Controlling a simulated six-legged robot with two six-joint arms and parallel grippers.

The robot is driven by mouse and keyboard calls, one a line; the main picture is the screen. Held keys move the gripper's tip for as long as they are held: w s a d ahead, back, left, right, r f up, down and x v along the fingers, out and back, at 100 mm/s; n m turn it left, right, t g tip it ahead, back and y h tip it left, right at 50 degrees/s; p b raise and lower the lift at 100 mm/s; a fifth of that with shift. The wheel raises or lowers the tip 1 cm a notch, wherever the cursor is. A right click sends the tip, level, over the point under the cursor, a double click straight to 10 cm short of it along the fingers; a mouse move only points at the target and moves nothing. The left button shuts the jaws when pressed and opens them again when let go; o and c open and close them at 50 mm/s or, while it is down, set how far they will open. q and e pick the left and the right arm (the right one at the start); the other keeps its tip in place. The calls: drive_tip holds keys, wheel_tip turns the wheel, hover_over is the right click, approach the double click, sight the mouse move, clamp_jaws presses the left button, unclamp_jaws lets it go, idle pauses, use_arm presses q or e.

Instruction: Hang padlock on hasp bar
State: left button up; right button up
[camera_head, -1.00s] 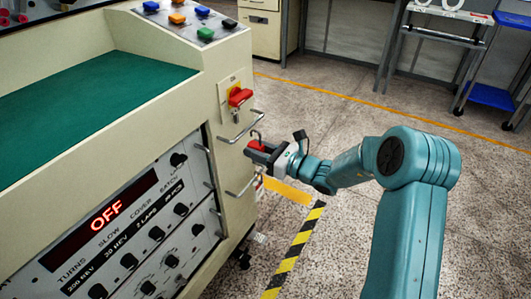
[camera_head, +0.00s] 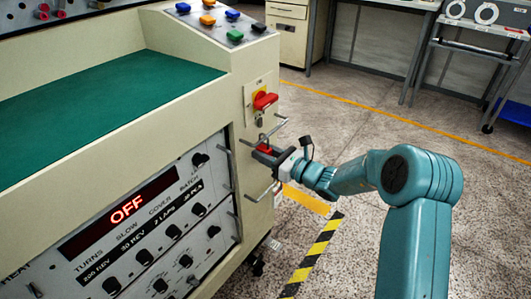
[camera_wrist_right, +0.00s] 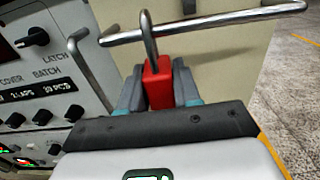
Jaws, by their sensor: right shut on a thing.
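The red padlock (camera_head: 265,148) is held upright in my right gripper (camera_head: 262,155), beside the cream machine's end panel. In the right wrist view the padlock's red body (camera_wrist_right: 158,82) sits between the gripper's fingers (camera_wrist_right: 157,90). Its steel shackle (camera_wrist_right: 149,35) points up and overlaps the hasp bar (camera_wrist_right: 205,24). I cannot tell whether the shackle is around the bar or only in front of it. In the head view the bar (camera_head: 274,129) sticks out from the panel below the red rotary switch (camera_head: 265,101). My left gripper is not in view.
A second metal bar (camera_head: 262,192) sticks out lower on the panel, below the gripper. The control face with knobs and an OFF display (camera_head: 127,209) is at left. The floor (camera_head: 350,110) at right is clear up to the grey bench (camera_head: 465,50).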

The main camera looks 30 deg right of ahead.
drive_tip(key=o, duration=1.1)
drive_tip(key=shift+c, duration=0.2)
drive_tip(key=shift+s, duration=0.1)
